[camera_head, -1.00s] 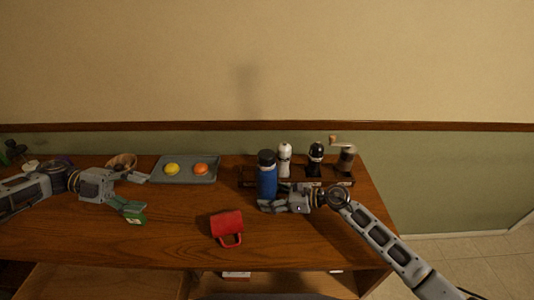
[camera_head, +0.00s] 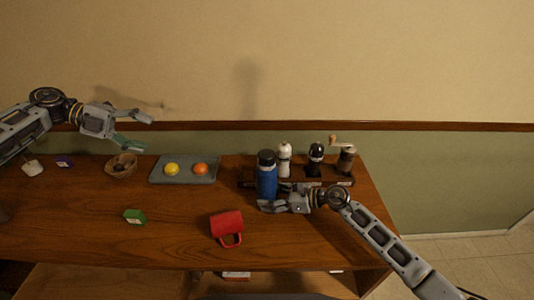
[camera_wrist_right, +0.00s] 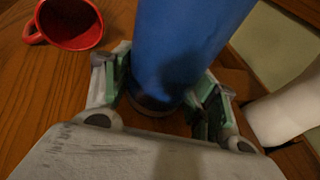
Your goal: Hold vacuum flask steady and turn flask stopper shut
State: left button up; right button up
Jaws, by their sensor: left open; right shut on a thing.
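The blue vacuum flask (camera_head: 267,183) stands upright on the wooden counter, with its dark stopper (camera_head: 266,157) on top. My right gripper (camera_head: 270,205) is shut on the lower part of the flask. In the right wrist view its two fingers lie on either side of the blue body (camera_wrist_right: 185,50); the stopper is out of that view. My left gripper (camera_head: 146,131) is open and empty, raised above the left part of the counter and well left of the flask.
A red mug (camera_head: 227,226) lies on its side left of the flask. A green box (camera_head: 134,216), a wooden bowl (camera_head: 121,166) and a grey tray (camera_head: 207,176) with yellow and orange fruit are farther left. White (camera_head: 285,158) and black (camera_head: 316,158) mills and a grinder (camera_head: 346,160) stand right of the flask.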

pick_arm(q)
jog(key=w+d+f+n+g+h, duration=0.15)
jog(key=d+n, duration=0.25)
jog(key=d, duration=0.6)
jog(key=n+g+h, duration=0.2)
jog(key=n+h, duration=0.2)
jog(key=n, duration=0.4)
send_near(267, 153)
jog(key=shift+w+a, duration=0.2)
jog(key=shift+a, duration=0.8)
jog(key=shift+d, duration=0.15)
jog(key=shift+s+d, duration=0.25)
jog(key=shift+d, duration=1.7)
jog(key=shift+s+d, duration=0.25)
jog(key=shift+d, duration=1.7)
jog(key=shift+s+d, duration=0.2)
jog(key=shift+d, duration=1.7)
jog(key=c, duration=1.1)
